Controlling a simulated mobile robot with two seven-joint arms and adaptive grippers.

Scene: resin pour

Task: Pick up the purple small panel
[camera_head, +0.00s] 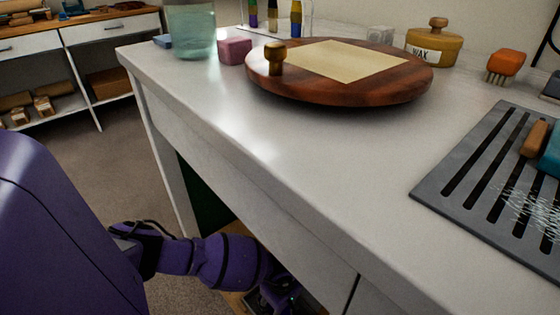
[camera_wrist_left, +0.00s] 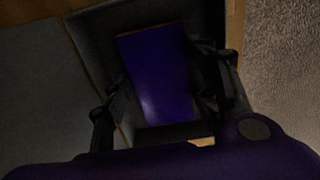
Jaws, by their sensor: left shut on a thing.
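The purple small panel (camera_wrist_left: 158,70) shows in the left wrist view, a smooth purple slab standing inside a dark, box-like space. My left gripper (camera_wrist_left: 162,104) has a dark finger on each side of it and is shut on it. In the head view my left arm reaches down beside the white table, and the left gripper (camera_head: 272,298) is low at the bottom edge, partly cut off. The panel cannot be made out there. My right gripper is in neither view.
The white table (camera_head: 330,190) overhangs my left arm. On it stand a round wooden board (camera_head: 345,95), a pink block (camera_head: 234,51), a glass jar (camera_head: 190,30), a wax pot (camera_head: 434,45), a brush (camera_head: 505,65) and a slotted grey mat (camera_head: 465,165). Light wooden edges border the dark space.

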